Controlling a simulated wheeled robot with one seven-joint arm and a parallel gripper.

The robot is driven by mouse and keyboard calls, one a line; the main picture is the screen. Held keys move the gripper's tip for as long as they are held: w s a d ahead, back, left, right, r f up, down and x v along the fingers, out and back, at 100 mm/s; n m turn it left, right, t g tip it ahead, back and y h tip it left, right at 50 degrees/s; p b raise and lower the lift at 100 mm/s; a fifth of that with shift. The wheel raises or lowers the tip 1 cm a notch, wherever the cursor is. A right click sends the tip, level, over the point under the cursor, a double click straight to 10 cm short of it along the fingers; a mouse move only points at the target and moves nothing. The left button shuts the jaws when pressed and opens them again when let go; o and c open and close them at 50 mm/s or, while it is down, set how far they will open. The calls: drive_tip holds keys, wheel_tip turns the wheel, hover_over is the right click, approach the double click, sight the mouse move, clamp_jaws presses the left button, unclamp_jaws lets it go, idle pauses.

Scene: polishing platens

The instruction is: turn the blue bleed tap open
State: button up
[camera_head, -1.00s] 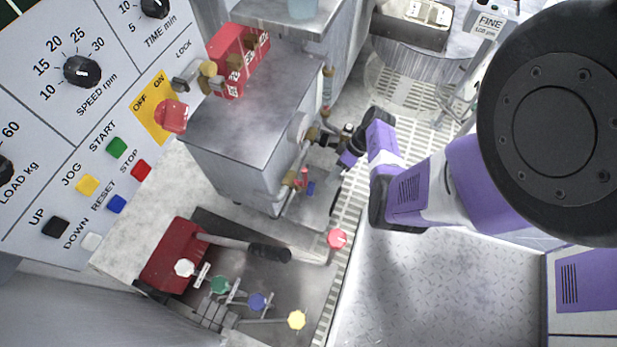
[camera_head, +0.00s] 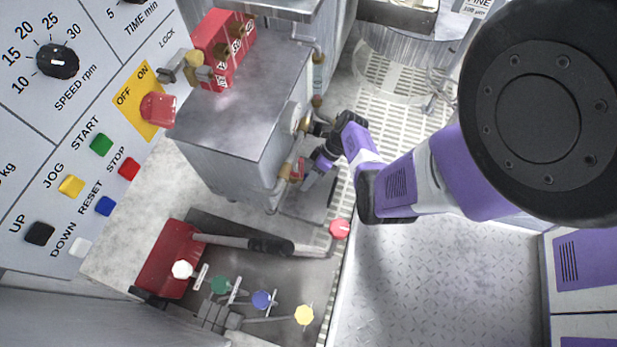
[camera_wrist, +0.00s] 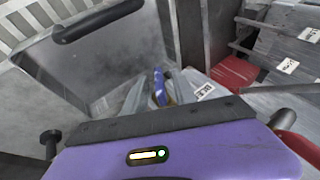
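The blue bleed tap (camera_wrist: 158,84) is a small blue lever on a yellowish body, seen in the wrist view between my two grey fingers. In the head view it is hidden behind my gripper. My gripper (camera_head: 311,175) is low beside the grey tank's pipework, pointing down and left. In the wrist view my gripper (camera_wrist: 160,92) looks open, with a finger on either side of the tap. I cannot tell whether either finger touches it.
The grey tank (camera_head: 240,110) stands left of my gripper, with pipe fittings on its side. A red handle (camera_head: 297,171) is close to my fingers. A manifold with coloured knobs, including a blue knob (camera_head: 262,299), lies below. A control panel (camera_head: 60,130) fills the left.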

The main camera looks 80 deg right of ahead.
clamp_jaws()
drive_tip(key=shift+r, duration=0.1)
drive_tip(key=shift+a+r+h+p, duration=0.1)
drive_tip(key=shift+h+p, duration=0.4)
drive_tip(key=shift+p, duration=0.4)
drive_tip(key=shift+n+h+p, duration=0.3)
drive_tip(key=shift+h+p, duration=0.3)
drive_tip(key=shift+p, duration=0.05)
drive_tip(key=shift+n+g+h+p, duration=0.3)
drive_tip(key=shift+h+p, duration=0.55)
drive_tip(key=shift+h, duration=0.75)
unclamp_jaws()
